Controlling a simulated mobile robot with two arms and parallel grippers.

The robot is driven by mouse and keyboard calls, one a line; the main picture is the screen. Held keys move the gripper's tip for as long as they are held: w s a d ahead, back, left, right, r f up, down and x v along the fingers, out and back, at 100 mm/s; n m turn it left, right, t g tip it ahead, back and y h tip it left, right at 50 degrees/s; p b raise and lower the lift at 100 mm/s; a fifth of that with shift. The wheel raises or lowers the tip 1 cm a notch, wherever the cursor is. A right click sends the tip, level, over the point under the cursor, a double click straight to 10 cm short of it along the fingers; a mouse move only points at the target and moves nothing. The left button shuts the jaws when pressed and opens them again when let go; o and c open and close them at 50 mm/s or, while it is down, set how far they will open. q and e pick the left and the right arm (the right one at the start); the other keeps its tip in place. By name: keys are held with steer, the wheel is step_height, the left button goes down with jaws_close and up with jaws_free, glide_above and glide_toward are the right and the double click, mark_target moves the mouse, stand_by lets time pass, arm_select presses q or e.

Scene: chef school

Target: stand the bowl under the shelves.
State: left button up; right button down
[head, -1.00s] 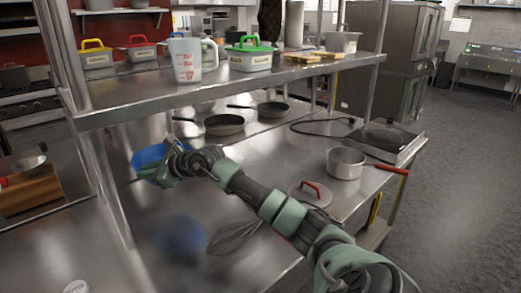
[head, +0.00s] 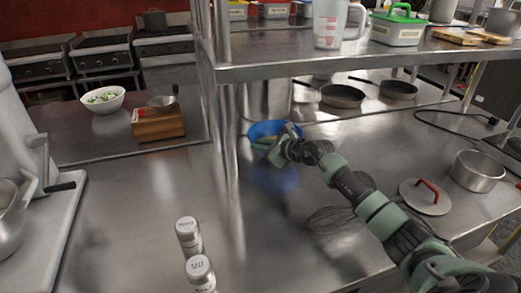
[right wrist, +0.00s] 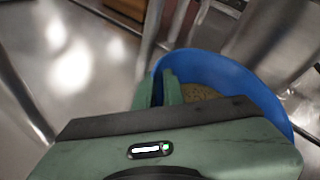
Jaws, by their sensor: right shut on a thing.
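A blue bowl (head: 262,130) is under the shelf unit's raised shelf (head: 330,66), close to its left post. My right gripper (head: 279,147) is shut on the bowl's near rim, with its arm reaching in from the right. In the right wrist view the bowl (right wrist: 232,72) looks roughly upright, with something brownish inside. A blurred blue reflection lies below it on the steel counter (head: 165,200); I cannot tell whether the base touches the counter. My left gripper is out of view.
Two black pans (head: 343,96) stand behind to the right. A whisk (head: 335,220), a lid (head: 425,196) and a pot (head: 478,170) lie nearer on the right. Shakers (head: 188,237) stand at the front left. The metal post (head: 228,130) is close to the bowl.

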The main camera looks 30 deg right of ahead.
steer(key=shift+f, duration=1)
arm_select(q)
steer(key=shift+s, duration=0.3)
arm_select(e)
steer(key=c, duration=1.5)
jaws_free()
steer(key=shift+f, duration=0.1)
arm_select(q)
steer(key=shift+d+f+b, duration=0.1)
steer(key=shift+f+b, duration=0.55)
steer(key=shift+b, duration=0.05)
arm_select(e)
steer(key=v, duration=1.2)
